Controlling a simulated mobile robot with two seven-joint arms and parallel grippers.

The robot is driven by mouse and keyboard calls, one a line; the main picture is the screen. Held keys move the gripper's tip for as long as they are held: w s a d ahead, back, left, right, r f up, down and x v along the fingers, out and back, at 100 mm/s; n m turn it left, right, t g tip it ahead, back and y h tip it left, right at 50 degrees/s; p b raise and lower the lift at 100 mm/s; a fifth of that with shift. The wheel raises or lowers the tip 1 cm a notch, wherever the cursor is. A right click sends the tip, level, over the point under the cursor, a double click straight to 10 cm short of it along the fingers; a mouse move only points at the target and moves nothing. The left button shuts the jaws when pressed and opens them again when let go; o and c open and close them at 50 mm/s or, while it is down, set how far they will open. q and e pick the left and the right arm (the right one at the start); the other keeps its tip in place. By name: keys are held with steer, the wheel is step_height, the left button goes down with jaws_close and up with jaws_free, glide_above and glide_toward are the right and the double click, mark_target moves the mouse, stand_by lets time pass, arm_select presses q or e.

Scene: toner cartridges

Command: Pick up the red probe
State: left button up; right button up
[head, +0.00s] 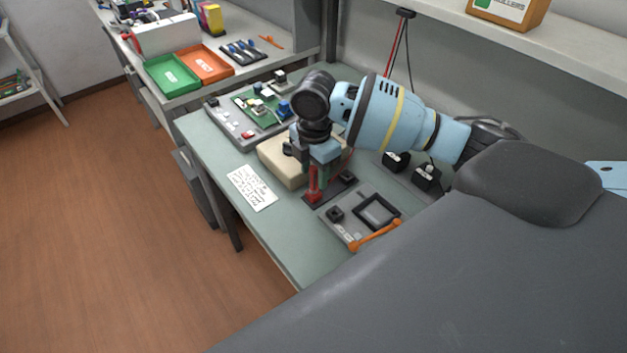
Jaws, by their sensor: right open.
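The red probe (313,188) stands upright at the left end of a dark holder (332,192) on the grey-green workbench (284,232). My right gripper (315,172) comes in from the right and points down over the probe. Its fingers are open and at the height of the probe's upper part, which they partly hide. I cannot tell whether they touch it. A black piece (347,177) sits at the other end of the holder. My left gripper is not in view.
A beige block (274,163) lies just behind the gripper. A grey device with a dark frame (365,222) and an orange tool (375,236) lie in front. A green circuit board (253,108) sits further back. A white note (251,188) lies left. The bench's front-left strip is clear.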

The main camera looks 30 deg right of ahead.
mark_target(313, 181)
steer(key=shift+w+f, duration=0.1)
steer(key=shift+f, duration=1.75)
jaws_close()
